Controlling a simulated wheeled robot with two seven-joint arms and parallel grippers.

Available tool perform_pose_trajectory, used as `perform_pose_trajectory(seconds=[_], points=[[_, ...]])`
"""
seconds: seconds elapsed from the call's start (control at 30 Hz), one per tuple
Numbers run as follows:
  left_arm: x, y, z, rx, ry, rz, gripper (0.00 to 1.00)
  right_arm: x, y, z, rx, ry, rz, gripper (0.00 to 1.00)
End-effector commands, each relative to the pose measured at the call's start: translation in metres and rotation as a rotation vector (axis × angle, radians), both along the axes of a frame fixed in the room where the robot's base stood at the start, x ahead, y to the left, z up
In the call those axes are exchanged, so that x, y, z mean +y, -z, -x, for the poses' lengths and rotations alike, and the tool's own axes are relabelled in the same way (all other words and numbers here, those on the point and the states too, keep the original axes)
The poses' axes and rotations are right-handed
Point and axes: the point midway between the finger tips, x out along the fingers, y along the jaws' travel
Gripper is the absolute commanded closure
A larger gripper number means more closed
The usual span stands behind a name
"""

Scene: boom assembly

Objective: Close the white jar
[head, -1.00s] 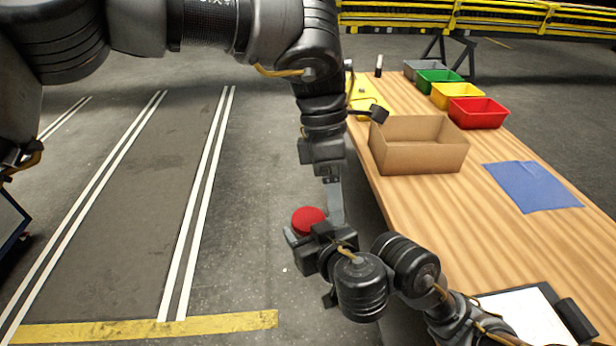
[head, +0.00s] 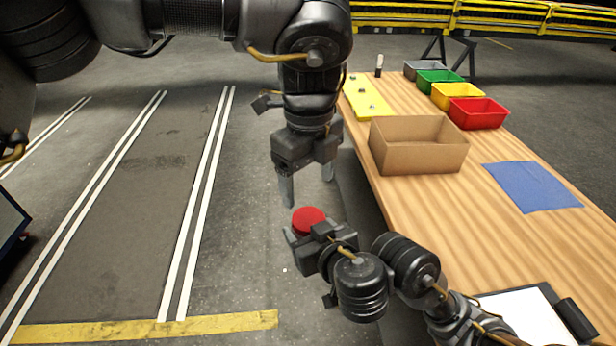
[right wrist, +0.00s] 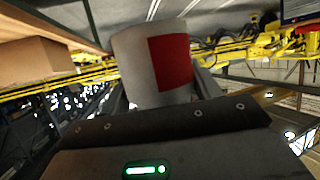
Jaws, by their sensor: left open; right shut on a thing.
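The white jar shows in the right wrist view (right wrist: 140,62) as an upright white cylinder with a red patch on its side. In the head view, a round red top (head: 308,220) shows at my right gripper (head: 306,240), while the jar's white side is mostly hidden. My right gripper is shut on the jar and holds it off the table's left edge. My left gripper (head: 308,188) points down just above the red top, with its fingers spread and empty. I cannot tell whether the red top is seated.
The wooden table (head: 440,225) holds a cardboard box (head: 420,158), a yellow plate (head: 367,98), several coloured bins, a blue mat (head: 532,187) and a clipboard (head: 525,315). Floor to the left is clear.

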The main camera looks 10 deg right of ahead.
Motion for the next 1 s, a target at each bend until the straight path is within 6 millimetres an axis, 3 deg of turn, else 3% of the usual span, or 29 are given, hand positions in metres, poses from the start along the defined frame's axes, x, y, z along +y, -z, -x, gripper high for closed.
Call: perform_pose_trajectory(seconds=[0.2, 0.57, 1.0], points=[[0.0, 0.0, -0.001, -0.004, -0.103, 0.001, 0.24, 0.0, 0.0, 0.0, 0.0, 0.0, 0.0, 1.0], [0.0, 0.002, -0.001, -0.002, -0.105, 0.001, 0.24, 0.0, 0.0, 0.0, 0.0, 0.0, 0.0, 1.0], [0.0, 0.059, 0.0, 0.0, -0.104, 0.0, 0.24, 0.0, 0.0, 0.0, 0.0, 0.0, 0.0, 1.0]])
